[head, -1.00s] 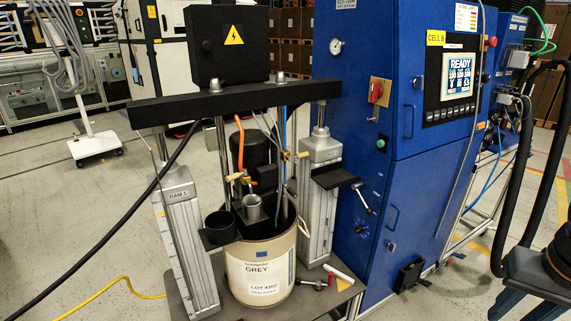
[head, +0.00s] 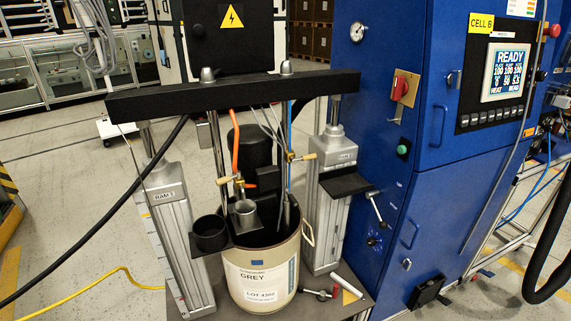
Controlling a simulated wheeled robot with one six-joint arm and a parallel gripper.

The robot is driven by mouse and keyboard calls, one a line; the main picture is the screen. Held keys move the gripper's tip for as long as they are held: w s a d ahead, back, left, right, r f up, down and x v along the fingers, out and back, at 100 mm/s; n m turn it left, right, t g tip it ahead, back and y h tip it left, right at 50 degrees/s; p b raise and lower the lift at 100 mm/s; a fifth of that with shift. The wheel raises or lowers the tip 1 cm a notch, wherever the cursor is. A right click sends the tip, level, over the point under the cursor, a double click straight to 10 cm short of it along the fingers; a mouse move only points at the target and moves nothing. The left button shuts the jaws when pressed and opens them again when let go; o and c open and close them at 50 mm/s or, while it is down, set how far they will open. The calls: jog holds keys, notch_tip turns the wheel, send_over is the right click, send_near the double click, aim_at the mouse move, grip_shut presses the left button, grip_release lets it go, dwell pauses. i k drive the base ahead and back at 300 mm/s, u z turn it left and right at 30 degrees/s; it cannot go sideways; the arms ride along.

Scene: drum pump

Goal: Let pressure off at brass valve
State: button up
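Two brass-coloured valve fittings show in the head view, and I cannot tell which one the task means. The left brass valve (head: 235,180) sits at the lower end of the orange hose (head: 234,140), above a metal cup (head: 245,211). The handles' exact settings are too small to tell. My gripper is not in view.
A black crossbeam (head: 225,95) spans the left ram (head: 178,225) and right ram (head: 325,225). A black cup (head: 210,236) stands left of the metal cup. The blue cabinet (head: 385,140) closes off the right; its screen (head: 507,70) reads READY. A yellow cable (head: 95,273) lies on the floor.

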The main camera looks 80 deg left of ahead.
aim_at(238, 176)
jog(key=z, duration=0.05)
jog(key=k, duration=1)
jog(key=u, duration=1.7)
jog(key=i, duration=0.6)
jog(key=u, duration=0.05)
